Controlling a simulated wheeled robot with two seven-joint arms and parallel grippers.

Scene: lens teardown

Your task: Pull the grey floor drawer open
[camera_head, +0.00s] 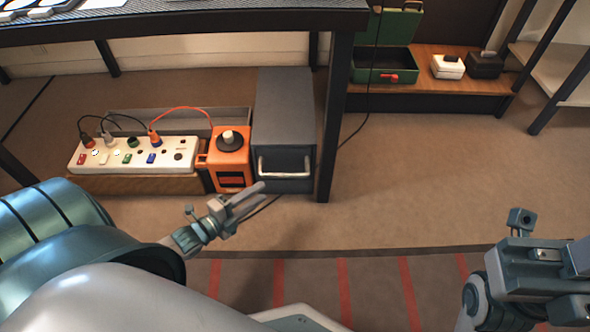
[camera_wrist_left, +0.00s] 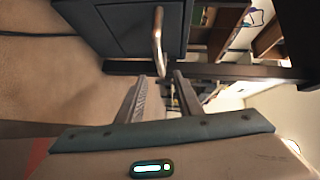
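The grey floor drawer (camera_head: 284,100) is a dark grey box unit on the floor beside the black table leg. Its front carries a pale bar handle (camera_head: 284,174), and the front looks flush with the body. The drawer front (camera_wrist_left: 118,25) and the handle (camera_wrist_left: 158,42) also show in the left wrist view. My left gripper (camera_head: 262,193) is open and empty, in front of and a little below the handle. In the wrist view its two fingers (camera_wrist_left: 160,85) point towards the handle with a gap between them, apart from it. My right gripper (camera_head: 540,272) is at the lower right; its fingers are not clear.
An orange device (camera_head: 230,172) with a black knob stands close left of the drawer. A white power strip (camera_head: 130,158) with plugs and cables lies further left. The table leg (camera_head: 334,120) is close on the right. Floor (camera_head: 430,185) is free further right.

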